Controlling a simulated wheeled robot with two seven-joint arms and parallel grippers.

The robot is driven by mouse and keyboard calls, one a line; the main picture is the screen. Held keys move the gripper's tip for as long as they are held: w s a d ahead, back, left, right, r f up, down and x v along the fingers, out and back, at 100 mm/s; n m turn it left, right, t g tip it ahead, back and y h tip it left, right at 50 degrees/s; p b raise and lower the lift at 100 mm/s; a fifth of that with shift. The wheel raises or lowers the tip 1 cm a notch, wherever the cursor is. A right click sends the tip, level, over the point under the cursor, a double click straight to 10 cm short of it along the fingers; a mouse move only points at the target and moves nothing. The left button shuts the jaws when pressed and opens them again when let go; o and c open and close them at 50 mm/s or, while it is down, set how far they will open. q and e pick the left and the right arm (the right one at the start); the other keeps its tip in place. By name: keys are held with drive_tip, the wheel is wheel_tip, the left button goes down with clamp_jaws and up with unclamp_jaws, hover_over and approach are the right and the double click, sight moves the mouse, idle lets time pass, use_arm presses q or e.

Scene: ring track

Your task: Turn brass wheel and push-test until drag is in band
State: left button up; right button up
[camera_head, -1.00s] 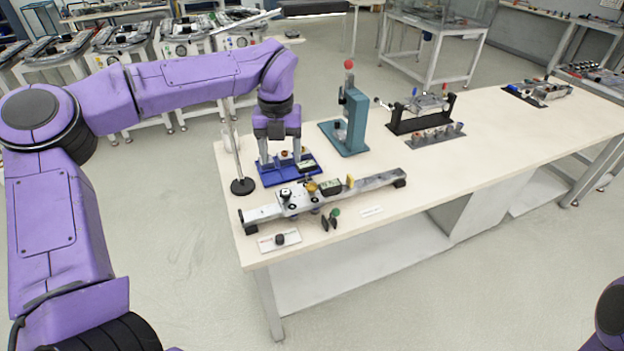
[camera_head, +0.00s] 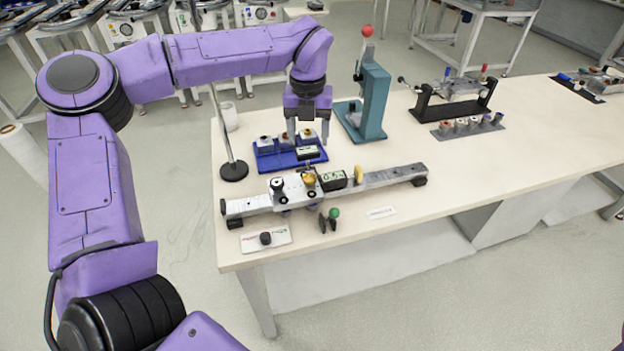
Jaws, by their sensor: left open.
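A grey rail (camera_head: 395,175) lies along the near left part of the bench, with a carriage (camera_head: 292,191) on it. The brass wheel (camera_head: 309,180) sits on the carriage, beside a small black-framed display (camera_head: 333,180) whose reading is too small to trust. A yellow tab (camera_head: 358,174) stands on the rail to the right. My left gripper (camera_head: 307,136) points down, open, fingers apart, behind the rail at the blue tray (camera_head: 270,164). It is apart from the brass wheel. I cannot tell whether its fingers touch anything on the tray. My right gripper is not in view.
A thin stand (camera_head: 233,170) rises left of the tray. A teal press (camera_head: 373,95) with a red ball stands behind right. A green-topped piece (camera_head: 333,214) and a card with a black knob (camera_head: 265,238) lie in front.

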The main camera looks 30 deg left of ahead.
sight(310, 177)
use_arm(q)
drive_tip(key=f+p, duration=0.1)
drive_tip(key=f, duration=1.1)
drive_tip(key=shift+w+f, duration=0.1)
drive_tip(key=shift+w, duration=0.1)
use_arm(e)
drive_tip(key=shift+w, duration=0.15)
use_arm(q)
drive_tip(key=c, duration=1.1)
